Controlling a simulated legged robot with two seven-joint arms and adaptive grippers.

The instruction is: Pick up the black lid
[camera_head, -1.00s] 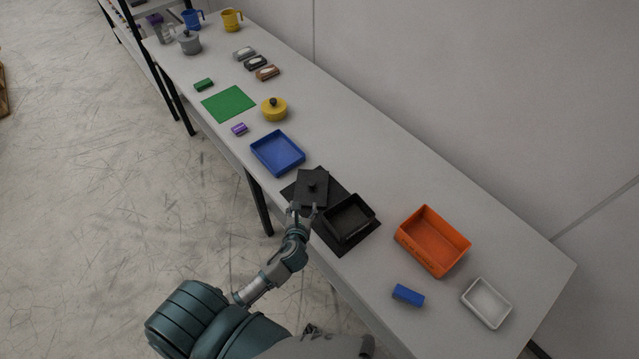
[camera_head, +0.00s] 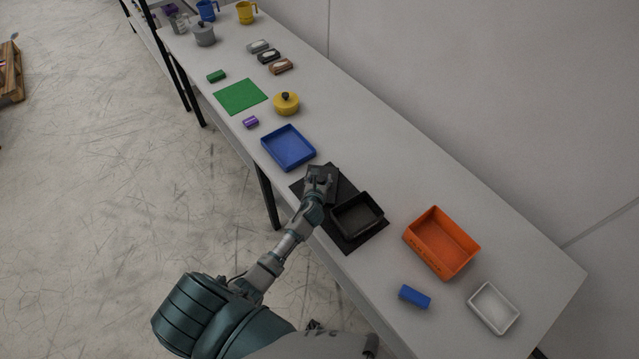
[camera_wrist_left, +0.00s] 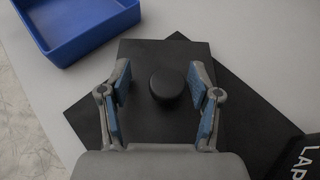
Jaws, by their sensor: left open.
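The black lid (camera_head: 330,192) lies flat on a black mat (camera_head: 352,244), next to a black box (camera_head: 357,217). In the left wrist view the lid (camera_wrist_left: 150,58) shows as a dark rectangle with a round black knob (camera_wrist_left: 166,84) on top. My left gripper (camera_head: 319,178) is over the lid in the head view and hides its knob and part of its surface. In the left wrist view my left gripper (camera_wrist_left: 160,88) is open, with one blue-padded finger on each side of the knob. Gaps show between the pads and the knob. My right gripper is not in view.
A blue tray (camera_head: 288,148) stands just beyond the lid. The table (camera_head: 380,150) is clear behind the lid, towards the wall.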

